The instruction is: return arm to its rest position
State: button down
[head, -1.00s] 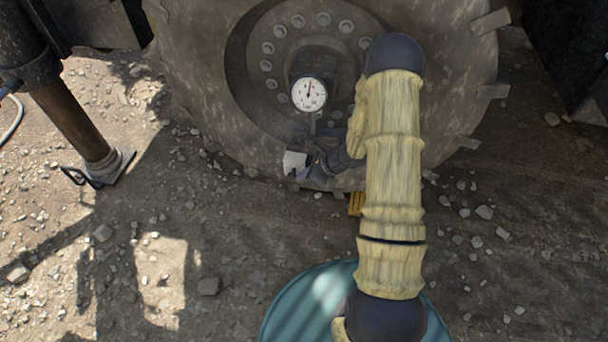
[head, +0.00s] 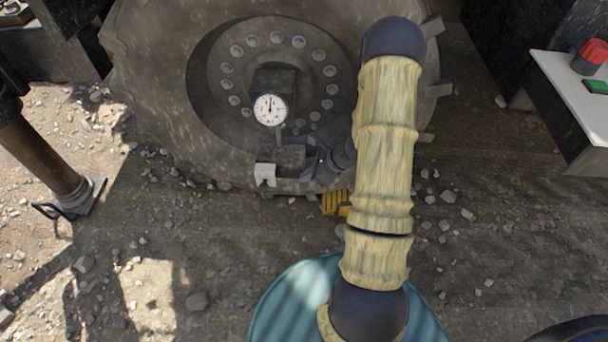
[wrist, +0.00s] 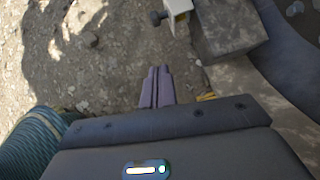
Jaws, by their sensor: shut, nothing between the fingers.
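My arm, in a tan ribbed sleeve with dark joints, stretches across the head view from the bottom middle up in front of the big wheel (head: 165,120). My gripper (wrist: 156,72) shows in the wrist view with its two purple-grey fingers together and nothing between them. It points at gravelly ground. In the head view the wrist is low by the wheel, partly hidden behind my arm, and the fingertips cannot be made out clearly.
A dial gauge (head: 270,109) stands at the wheel hub, above a white-ended block (head: 265,174). That block is close to my fingers in the wrist view. A yellow chock-like piece (head: 334,203) lies under the wheel. A teal drum (head: 275,300), a support leg (head: 45,155) and a white-topped stand (head: 570,95) are around.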

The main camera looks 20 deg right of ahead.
jog(key=shift+w, duration=0.1)
jog(key=s+a+r+n+g+h+p, duration=0.1)
jog(key=s+a+r+n+h+p, duration=0.2)
jog(key=r+n, duration=0.6)
jog(key=s+a+r+n+h+p, duration=0.1)
jog(key=s+a+r+n+p, duration=0.2)
jog(key=s+r+n, duration=0.6)
jog(key=s+a+r+n+g+h+p, duration=0.1)
jog(key=a+r+n+h+p, duration=0.2)
jog(key=r+n, duration=0.65)
notch_tip(320, 180, up, 40)
jog(key=m+p, duration=0.2)
jog(key=p, duration=3.6)
jog(key=shift+s+d+f, duration=0.15)
jog(key=shift+d, duration=0.1)
jog(key=shift+m, duration=0.25)
